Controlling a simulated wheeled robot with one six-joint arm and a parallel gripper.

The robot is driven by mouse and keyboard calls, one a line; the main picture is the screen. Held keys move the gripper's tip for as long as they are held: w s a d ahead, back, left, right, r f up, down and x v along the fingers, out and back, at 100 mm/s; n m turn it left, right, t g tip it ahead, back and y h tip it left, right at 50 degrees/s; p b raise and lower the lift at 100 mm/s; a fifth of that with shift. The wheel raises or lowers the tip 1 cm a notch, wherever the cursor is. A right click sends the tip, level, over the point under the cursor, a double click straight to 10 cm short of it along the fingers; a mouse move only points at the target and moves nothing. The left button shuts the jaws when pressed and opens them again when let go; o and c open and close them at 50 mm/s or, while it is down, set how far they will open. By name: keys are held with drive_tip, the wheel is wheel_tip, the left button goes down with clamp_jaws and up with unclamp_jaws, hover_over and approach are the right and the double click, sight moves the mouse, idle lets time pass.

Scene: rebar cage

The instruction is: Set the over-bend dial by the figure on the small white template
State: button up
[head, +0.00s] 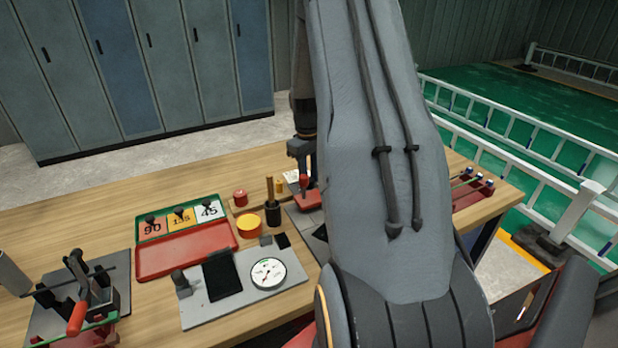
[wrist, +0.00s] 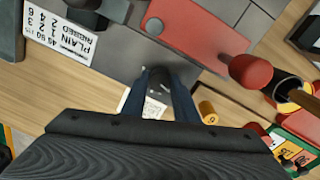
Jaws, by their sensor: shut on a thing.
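In the head view my gripper (head: 302,168) is partly behind my arm. A round white gauge with a needle (head: 268,273) sits on another grey plate, well away from my gripper.
A red block (wrist: 195,30) with a red ball handle (wrist: 250,71) stands close to my fingers. A yellow peg (wrist: 207,112) is near the card. A printed chart (wrist: 60,38) lies at upper left. A red tray (head: 185,252) and number plates (head: 180,218) are farther left.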

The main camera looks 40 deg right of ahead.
drive_tip(key=m+b, duration=0.1)
drive_tip(key=m, duration=0.3)
drive_tip(key=shift+w+m, duration=0.1)
drive_tip(key=shift+m, duration=0.2)
drive_tip(key=m+b, duration=0.1)
drive_tip(key=m, duration=0.3)
drive_tip(key=shift+r+m, duration=0.1)
drive_tip(key=shift+m, duration=0.2)
drive_tip(key=o, duration=1.1)
drive_tip(key=shift+c, duration=0.2)
drive_tip(key=shift+w+a+r+b, duration=0.1)
drive_tip(key=shift+r+b, duration=0.5)
drive_tip(key=shift+r, duration=1.35)
drive_tip(key=shift+a+r+b, duration=0.1)
drive_tip(key=shift+r+b, duration=0.5)
drive_tip(key=shift+r, duration=1.35)
